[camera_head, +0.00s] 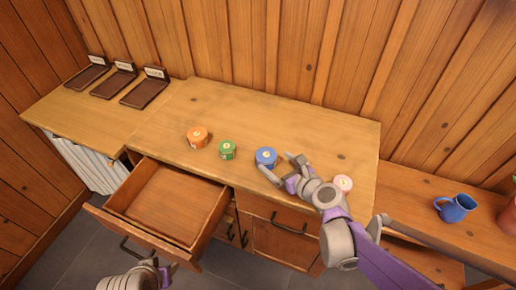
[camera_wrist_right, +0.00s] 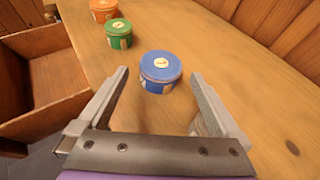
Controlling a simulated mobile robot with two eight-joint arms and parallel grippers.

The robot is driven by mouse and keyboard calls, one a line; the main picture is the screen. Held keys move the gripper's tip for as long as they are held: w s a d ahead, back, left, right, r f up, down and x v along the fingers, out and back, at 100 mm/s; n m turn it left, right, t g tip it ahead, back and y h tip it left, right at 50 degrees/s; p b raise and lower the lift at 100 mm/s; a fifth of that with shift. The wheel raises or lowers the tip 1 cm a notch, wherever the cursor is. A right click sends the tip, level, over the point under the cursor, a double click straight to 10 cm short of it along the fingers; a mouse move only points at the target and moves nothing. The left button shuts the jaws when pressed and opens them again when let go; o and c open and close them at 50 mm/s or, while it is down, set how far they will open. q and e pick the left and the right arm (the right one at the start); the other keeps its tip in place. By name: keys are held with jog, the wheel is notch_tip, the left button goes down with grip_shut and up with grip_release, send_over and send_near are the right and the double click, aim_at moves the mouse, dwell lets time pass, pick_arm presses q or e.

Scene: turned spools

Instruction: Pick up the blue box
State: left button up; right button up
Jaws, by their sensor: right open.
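The blue box (camera_head: 266,157) is a short round tin with a pale label on its lid, standing upright on the wooden worktop. In the right wrist view the blue box (camera_wrist_right: 160,72) sits just beyond and between the fingertips, apart from both. My right gripper (camera_head: 280,172) is open and empty, close to the near right side of the box; its two fingers show in the wrist view (camera_wrist_right: 157,84). My left gripper (camera_head: 150,272) is low at the bottom edge of the head view, near the drawer; its fingers are too unclear to judge.
A green tin (camera_head: 227,149) and an orange tin (camera_head: 197,137) stand left of the blue one. A pale tin (camera_head: 344,183) is right, beside my arm. An open empty drawer (camera_head: 168,203) juts out in front. Dark trays (camera_head: 145,92) lie back left; a blue mug (camera_head: 456,208) stands right.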

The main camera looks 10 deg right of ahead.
aim_at(261, 151)
jog(key=shift+w+a+f, duration=0.1)
jog(key=shift+w, duration=0.25)
jog(key=x, duration=0.3)
jog(key=shift+w+a+f, duration=0.1)
jog(key=shift+w+a, duration=0.05)
jog(key=shift+a, duration=0.05)
jog(key=x, duration=0.4)
jog(key=b+x, duration=0.1)
jog(key=x, duration=0.1)
jog(key=shift+w+d+f, duration=0.2)
jog(key=shift+w+f, duration=0.05)
jog(key=shift+f, duration=0.05)
jog(key=c, duration=1.1)
